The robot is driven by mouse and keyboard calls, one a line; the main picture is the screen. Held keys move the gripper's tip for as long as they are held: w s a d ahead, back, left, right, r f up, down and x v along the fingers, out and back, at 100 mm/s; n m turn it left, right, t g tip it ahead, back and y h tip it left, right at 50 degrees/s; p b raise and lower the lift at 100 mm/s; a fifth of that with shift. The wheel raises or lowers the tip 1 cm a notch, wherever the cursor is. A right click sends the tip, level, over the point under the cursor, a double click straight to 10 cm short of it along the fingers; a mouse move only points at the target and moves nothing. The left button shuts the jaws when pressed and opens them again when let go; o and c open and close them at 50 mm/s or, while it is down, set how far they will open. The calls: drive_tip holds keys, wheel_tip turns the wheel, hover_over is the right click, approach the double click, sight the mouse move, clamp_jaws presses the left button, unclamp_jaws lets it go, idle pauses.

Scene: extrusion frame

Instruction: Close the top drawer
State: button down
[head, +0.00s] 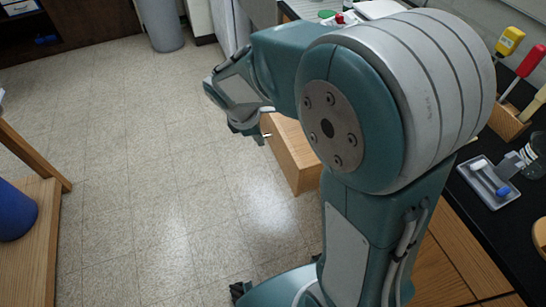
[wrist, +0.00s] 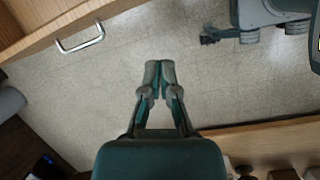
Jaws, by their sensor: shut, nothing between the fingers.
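The top drawer (head: 293,155) is a light wooden box front standing out from the cabinet over the floor, partly hidden behind my arm in the head view. In the wrist view its wooden front (wrist: 40,28) crosses the upper left, with a silver bar handle (wrist: 80,40). My gripper (head: 246,128) is out on the front side of the drawer, to its left in the head view. In the wrist view its fingertips (wrist: 160,72) are together and empty, apart in the picture from the handle.
A black counter (head: 470,215) with a grey tray (head: 488,184) and tools is on the right. A wooden table (head: 30,245) with a blue container (head: 15,212) stands at left. A grey bin (head: 161,25) is at the back. The tiled floor (head: 150,160) between is clear.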

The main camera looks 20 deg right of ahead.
wheel_tip(320, 180, down, 5)
drive_tip(key=w+a+n, duration=0.2)
drive_tip(key=n, duration=0.1)
hover_over(284, 167)
drive_tip(key=a, duration=0.2)
drive_tip(key=shift+g+h, duration=0.3)
drive_tip(key=shift+h, duration=0.1)
drive_tip(key=shift+f, duration=4.5)
drive_tip(key=d, duration=1.5)
drive_tip(key=w+d, duration=0.1)
drive_tip(key=d, duration=0.7)
drive_tip(key=shift+a, duration=0.1)
